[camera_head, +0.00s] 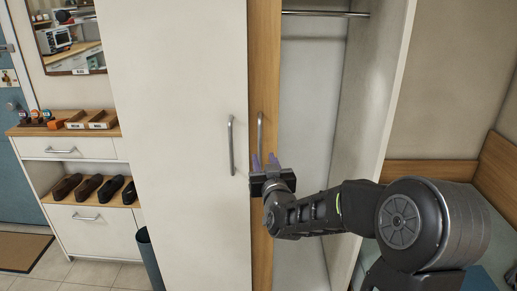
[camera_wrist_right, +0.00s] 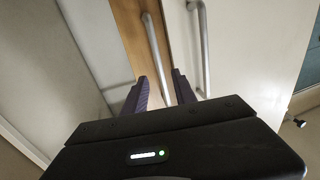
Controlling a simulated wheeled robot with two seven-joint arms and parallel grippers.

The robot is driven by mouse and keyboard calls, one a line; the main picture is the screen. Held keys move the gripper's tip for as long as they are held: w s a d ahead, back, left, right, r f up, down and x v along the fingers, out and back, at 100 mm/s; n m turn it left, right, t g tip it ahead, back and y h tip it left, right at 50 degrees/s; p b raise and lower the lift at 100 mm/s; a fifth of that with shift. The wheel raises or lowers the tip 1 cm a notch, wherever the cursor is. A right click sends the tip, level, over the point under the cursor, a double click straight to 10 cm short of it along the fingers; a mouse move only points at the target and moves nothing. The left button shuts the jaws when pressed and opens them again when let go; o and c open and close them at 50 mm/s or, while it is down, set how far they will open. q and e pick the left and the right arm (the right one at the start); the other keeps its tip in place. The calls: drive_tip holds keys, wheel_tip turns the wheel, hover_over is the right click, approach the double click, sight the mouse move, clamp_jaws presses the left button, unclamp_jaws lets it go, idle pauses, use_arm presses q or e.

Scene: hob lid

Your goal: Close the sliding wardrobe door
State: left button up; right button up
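The wardrobe has a white front door (camera_head: 180,120) with a vertical bar handle (camera_head: 231,145). Beside it a strip of a wooden sliding door (camera_head: 264,60) shows, with its own vertical bar handle (camera_head: 260,130). The right part of the wardrobe stands open. My right gripper (camera_head: 265,161) is at the lower end of the wooden door's handle. In the right wrist view my right gripper's fingers (camera_wrist_right: 159,92) are apart, and the lower end of the wooden door's handle (camera_wrist_right: 155,50) reaches between them. I cannot tell whether they touch it. My left gripper is out of view.
The open compartment (camera_head: 308,110) is empty below a hanging rail (camera_head: 325,14). A white side panel (camera_head: 375,90) bounds it on the right. A shoe cabinet (camera_head: 75,149) and a dark bin (camera_head: 149,258) stand left. A bench with a wooden back (camera_head: 430,170) is right.

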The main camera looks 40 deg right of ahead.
sight(260, 149)
drive_tip(key=p+x, duration=0.1)
drive_tip(key=x, duration=0.6)
drive_tip(key=shift+w+d+p, duration=0.1)
drive_tip(key=shift+w+p, duration=0.05)
drive_tip(key=shift+p, duration=0.15)
drive_tip(key=shift+c, duration=0.5)
clamp_jaws()
idle(0.6)
